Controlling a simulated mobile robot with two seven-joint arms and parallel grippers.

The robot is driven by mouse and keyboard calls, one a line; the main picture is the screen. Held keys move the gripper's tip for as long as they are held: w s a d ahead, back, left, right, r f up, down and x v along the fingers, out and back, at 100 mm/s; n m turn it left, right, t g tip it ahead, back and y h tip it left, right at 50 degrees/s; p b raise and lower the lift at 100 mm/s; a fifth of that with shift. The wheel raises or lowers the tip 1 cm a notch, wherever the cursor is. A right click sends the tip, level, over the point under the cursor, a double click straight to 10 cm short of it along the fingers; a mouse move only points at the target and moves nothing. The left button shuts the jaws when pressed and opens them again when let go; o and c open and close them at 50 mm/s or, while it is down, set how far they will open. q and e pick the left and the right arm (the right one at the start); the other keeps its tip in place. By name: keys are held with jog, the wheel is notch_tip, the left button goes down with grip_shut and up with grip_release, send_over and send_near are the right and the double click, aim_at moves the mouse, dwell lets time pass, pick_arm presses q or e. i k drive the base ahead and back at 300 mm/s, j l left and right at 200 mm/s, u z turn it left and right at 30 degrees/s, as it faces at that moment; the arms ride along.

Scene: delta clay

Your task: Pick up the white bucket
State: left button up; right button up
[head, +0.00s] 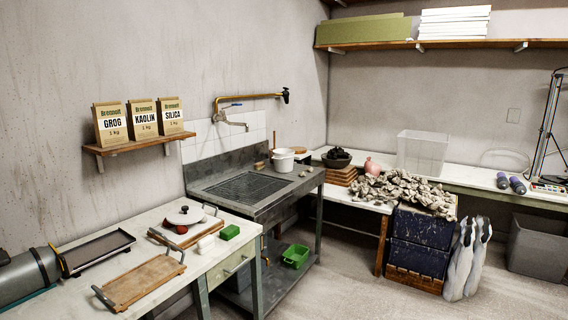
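A small white bucket (283,160) stands upright on the right part of the dark metal sink unit (262,210), near its back edge. It is beside the drain grid, below and to the right of the wall tap. Neither of my grippers shows in the head view.
A green tub (295,256) sits low under the sink. Floor at the front right is clear.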

aim_at(283, 158)
jog(key=i+l+z, duration=0.3)
jog(key=i, duration=0.65)
jog(key=i+z, duration=0.3)
jog(key=i, duration=0.65)
jog(key=i+l+u, duration=0.15)
jog(key=i, duration=1.25)
jog(key=i+l+u, duration=0.1)
jog(key=i+u, duration=0.3)
jog(key=i+l+u, duration=1.2)
